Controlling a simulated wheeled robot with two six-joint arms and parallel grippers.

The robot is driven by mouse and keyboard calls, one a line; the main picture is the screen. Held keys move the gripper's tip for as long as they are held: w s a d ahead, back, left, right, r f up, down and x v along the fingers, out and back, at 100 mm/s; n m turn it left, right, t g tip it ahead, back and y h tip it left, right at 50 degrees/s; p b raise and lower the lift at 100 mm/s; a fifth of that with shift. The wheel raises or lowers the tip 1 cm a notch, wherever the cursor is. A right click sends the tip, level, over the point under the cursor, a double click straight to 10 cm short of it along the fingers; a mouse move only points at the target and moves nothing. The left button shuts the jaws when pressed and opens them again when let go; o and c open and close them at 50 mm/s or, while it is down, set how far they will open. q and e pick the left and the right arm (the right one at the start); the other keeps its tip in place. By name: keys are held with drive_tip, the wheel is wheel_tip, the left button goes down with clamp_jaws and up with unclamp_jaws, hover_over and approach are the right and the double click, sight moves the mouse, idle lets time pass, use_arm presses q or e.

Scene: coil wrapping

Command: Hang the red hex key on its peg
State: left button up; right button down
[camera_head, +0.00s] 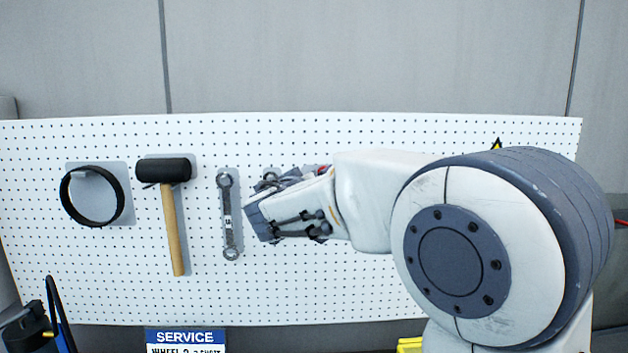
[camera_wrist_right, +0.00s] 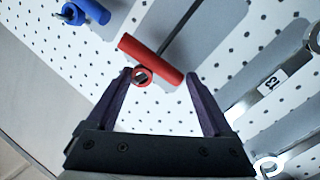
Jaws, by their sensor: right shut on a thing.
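The red hex key (camera_wrist_right: 150,59) has a red T-shaped handle with a small ring on its lower side and a dark shaft running up and right. It lies in front of a grey backing patch on the white pegboard (camera_wrist_right: 185,118). My right gripper (camera_wrist_right: 159,77) is shut on it, its dark fingers on either side of the handle. In the head view only a bit of red (camera_head: 322,170) shows behind my right wrist. Whether a peg is in the ring cannot be told. My left gripper is not in view.
On the pegboard hang a black ring (camera_head: 92,195), a mallet (camera_head: 174,215) and a wrench (camera_head: 228,215). A blue-handled tool (camera_wrist_right: 86,12) is near the hex key, with wrenches (camera_wrist_right: 265,85) on the other side. A service sign (camera_head: 185,339) is below the board.

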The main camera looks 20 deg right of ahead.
unclamp_jaws()
drive_tip(key=shift+w+f, duration=0.1)
drive_tip(key=shift+f, duration=0.25)
drive_tip(key=b+v, duration=0.6)
drive_tip(key=v, duration=0.4)
drive_tip(key=s+a+f+n+g+y, duration=0.25)
drive_tip(key=s+f, duration=0.25)
drive_tip(key=f, duration=0.3)
drive_tip(key=s+a+f+n+g+y, duration=0.1)
drive_tip(key=s+f+g+y, duration=0.2)
drive_tip(key=f, duration=0.5)
drive_tip(key=s+a+f+n+g+y, duration=0.1)
drive_tip(key=s+a+f+n+g, duration=0.15)
drive_tip(key=s+f, duration=0.45)
drive_tip(key=s+a+f+n+g+y, duration=0.1)
drive_tip(key=s+a+f+g+y, duration=0.1)
drive_tip(key=s+f, duration=0.3)
drive_tip(key=s+a+f+g+y, duration=0.2)
drive_tip(key=s+a+f+g, duration=0.2)
drive_tip(key=s, duration=0.6)
wheel_tip(320, 180, down, 2)
drive_tip(key=shift+s+f+n+g+p, duration=0.2)
drive_tip(key=shift+n+g+p, duration=0.1)
drive_tip(key=shift+n, duration=0.1)
